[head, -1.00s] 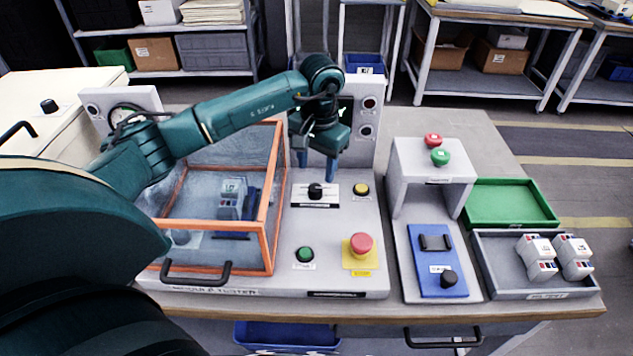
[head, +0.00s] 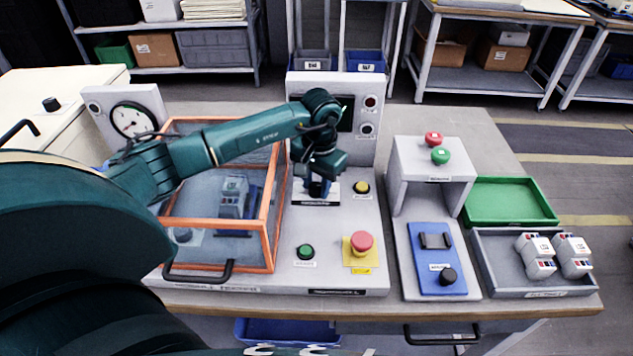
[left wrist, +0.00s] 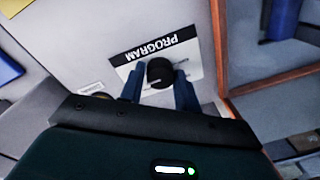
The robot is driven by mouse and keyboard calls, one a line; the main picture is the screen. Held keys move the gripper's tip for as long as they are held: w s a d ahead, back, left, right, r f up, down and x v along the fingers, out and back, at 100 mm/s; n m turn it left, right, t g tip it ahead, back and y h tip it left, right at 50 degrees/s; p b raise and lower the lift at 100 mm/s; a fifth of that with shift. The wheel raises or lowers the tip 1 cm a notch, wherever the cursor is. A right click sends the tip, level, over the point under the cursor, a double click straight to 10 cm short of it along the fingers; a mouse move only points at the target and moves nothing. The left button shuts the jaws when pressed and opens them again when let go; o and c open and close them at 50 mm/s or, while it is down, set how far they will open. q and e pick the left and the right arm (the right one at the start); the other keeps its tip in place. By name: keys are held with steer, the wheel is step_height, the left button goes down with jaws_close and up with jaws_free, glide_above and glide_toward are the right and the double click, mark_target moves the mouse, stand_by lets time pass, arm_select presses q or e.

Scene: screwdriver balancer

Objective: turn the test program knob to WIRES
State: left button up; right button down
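The test program knob (left wrist: 160,72) is a round black knob on a white plate marked PROGRAM (left wrist: 172,44), which appears upside down in the left wrist view. My left gripper (left wrist: 158,80) has its two blue fingers on either side of the knob, with small gaps that suggest it is not clamped. In the head view my left gripper (head: 318,187) points down over the white plate (head: 326,203) on the grey tester panel and mostly hides the knob. The WIRES mark and the knob's pointer cannot be read. My right gripper does not show.
An orange-framed clear guard box (head: 268,240) stands just left of the knob. A yellow button (head: 361,187), green button (head: 305,251) and red emergency stop (head: 361,242) sit nearby. The upright display panel (head: 368,150) rises behind. The panel between the buttons is clear.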

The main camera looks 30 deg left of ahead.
arm_select(q)
steer(key=c, duration=0.5)
